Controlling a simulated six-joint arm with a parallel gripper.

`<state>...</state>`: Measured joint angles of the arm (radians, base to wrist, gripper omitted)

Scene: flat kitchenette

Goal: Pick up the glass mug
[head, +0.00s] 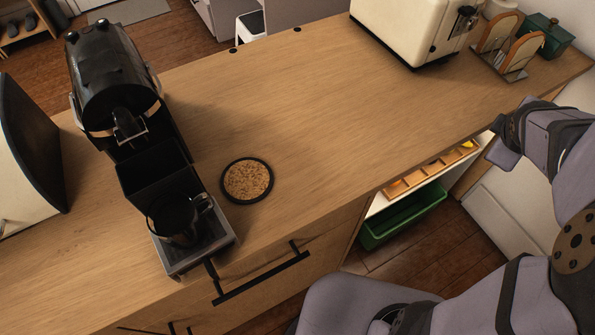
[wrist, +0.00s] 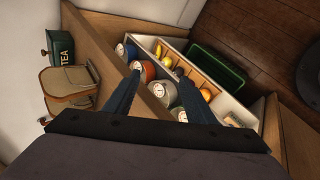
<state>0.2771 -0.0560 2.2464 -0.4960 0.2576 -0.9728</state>
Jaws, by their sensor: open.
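The glass mug (head: 172,216) looks dark and see-through. It stands on the drip tray of the black coffee machine (head: 118,85), at the left of the counter in the head view, with its handle toward the right. My gripper (wrist: 158,70) shows in the wrist view with its two fingers apart and nothing between them. It points down over an open drawer with jars, far to the right of the mug. The mug is not in the wrist view. In the head view, my fingertips are hard to make out.
A round cork coaster (head: 247,180) lies right of the machine. A cream toaster (head: 410,30), a toast rack (head: 508,48) and a green tea tin (wrist: 62,50) stand at the back right. An open drawer holds jars (wrist: 164,93) and a divided tray (head: 430,172). The counter middle is clear.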

